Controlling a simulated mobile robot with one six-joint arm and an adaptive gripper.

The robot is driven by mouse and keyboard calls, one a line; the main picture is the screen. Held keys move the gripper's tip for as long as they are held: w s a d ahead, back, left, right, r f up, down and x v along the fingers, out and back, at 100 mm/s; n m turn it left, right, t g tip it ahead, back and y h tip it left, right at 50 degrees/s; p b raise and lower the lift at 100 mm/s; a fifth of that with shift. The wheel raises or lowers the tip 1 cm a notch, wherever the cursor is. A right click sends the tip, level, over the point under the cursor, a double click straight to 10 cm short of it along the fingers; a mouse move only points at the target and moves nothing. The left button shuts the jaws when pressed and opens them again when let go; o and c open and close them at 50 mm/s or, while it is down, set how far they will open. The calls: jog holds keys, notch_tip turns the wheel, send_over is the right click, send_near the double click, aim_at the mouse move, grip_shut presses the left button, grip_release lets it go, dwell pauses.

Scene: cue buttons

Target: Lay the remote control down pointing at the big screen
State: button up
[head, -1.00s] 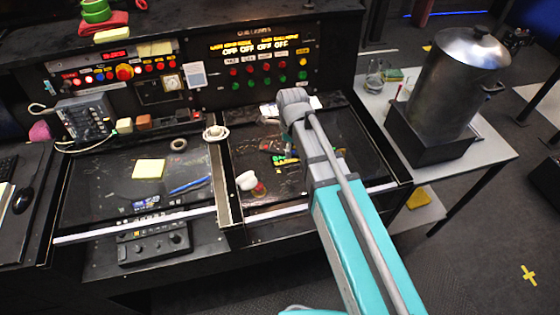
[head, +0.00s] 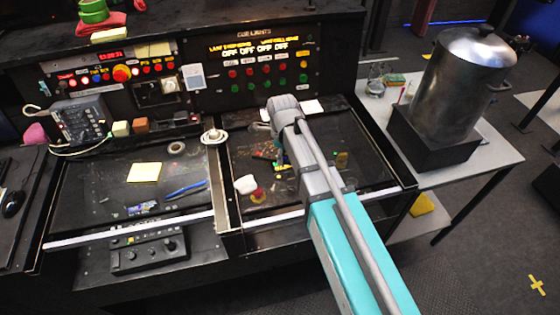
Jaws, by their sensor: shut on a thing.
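My teal and grey arm (head: 315,170) reaches up from the bottom over the right bay of the console. Its grey top joint (head: 284,103) is near the back of that bay. I cannot pick out the remote control for certain. Small dark and yellow things (head: 264,157) lie beside the arm in the right bay, too small to name. No big screen can be made out in this view.
A cue light panel (head: 255,60) stands behind the bays. The left bay holds a yellow note (head: 144,172), a tape roll (head: 176,147) and blue-handled pliers (head: 186,190). A white thing (head: 245,184) lies left of the arm. A metal urn (head: 462,85) stands on the right table (head: 490,150).

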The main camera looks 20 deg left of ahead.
jog(key=shift+w+a+f+b, duration=0.15)
jog(key=shift+a+f+b, duration=0.2)
jog(key=shift+f+b, duration=1.45)
jog(key=shift+f, duration=0.15)
jog(key=shift+f, duration=0.2)
jog(key=o, duration=1.3)
jog(key=shift+r, duration=0.1)
jog(key=shift+c, duration=0.2)
jog(key=shift+r, duration=0.1)
notch_tip(320, 180, up, 12)
jog(key=p, duration=1.2)
